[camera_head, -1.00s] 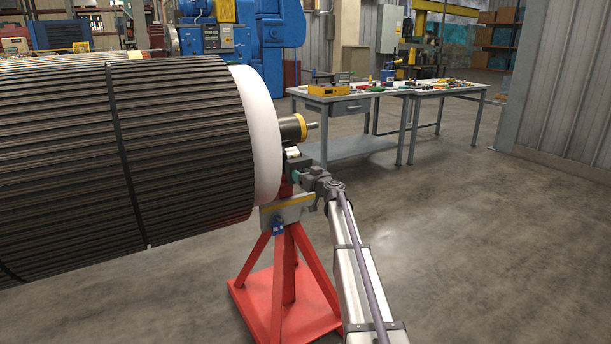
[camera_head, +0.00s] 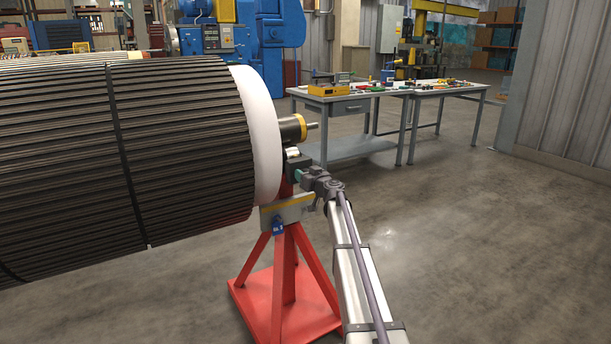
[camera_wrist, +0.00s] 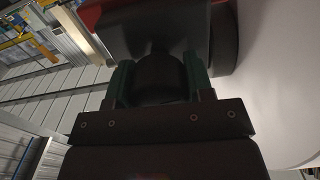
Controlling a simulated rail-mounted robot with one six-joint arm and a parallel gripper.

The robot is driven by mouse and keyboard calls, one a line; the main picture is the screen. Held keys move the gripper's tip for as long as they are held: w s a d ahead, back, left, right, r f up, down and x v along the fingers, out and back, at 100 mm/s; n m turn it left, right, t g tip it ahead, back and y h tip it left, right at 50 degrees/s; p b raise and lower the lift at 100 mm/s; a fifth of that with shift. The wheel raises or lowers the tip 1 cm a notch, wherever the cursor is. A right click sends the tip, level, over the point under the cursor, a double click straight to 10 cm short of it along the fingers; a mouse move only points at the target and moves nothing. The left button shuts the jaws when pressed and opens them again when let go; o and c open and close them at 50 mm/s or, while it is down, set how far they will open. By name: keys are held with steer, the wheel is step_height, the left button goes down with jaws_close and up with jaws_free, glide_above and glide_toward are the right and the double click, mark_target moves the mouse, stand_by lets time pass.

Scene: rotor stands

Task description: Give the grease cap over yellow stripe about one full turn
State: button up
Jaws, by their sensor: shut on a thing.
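The grease cap is a dark round piece (camera_wrist: 158,80) in the wrist view, between the two green fingers of my gripper (camera_wrist: 158,84). The fingers are shut on its sides. In the head view my gripper (camera_head: 293,168) is at the top of the red stand (camera_head: 284,295), beside the rotor's end, and hides the cap there. A yellow stripe (camera_head: 288,210) runs along the grey plate on the stand, below my gripper. No mark on the cap is clear enough to tell its turn angle.
The big ribbed rotor (camera_head: 180,150) with its white end disc (camera_head: 262,130) fills the left. Its shaft (camera_head: 295,127) sticks out just above my gripper. A workbench (camera_head: 345,105) stands behind. The floor to the right is clear.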

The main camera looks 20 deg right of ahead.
steer(key=shift+m, duration=0.3)
steer(key=m, duration=0.3)
steer(key=shift+m, duration=0.4)
steer(key=m, duration=0.4)
steer(key=shift+d, duration=0.1)
steer(key=m, duration=0.5)
steer(key=shift+f, duration=0.1)
steer(key=shift+m, duration=2.5)
steer(key=shift+f, duration=0.1)
steer(key=o, duration=0.9)
steer(key=shift+s, duration=0.1)
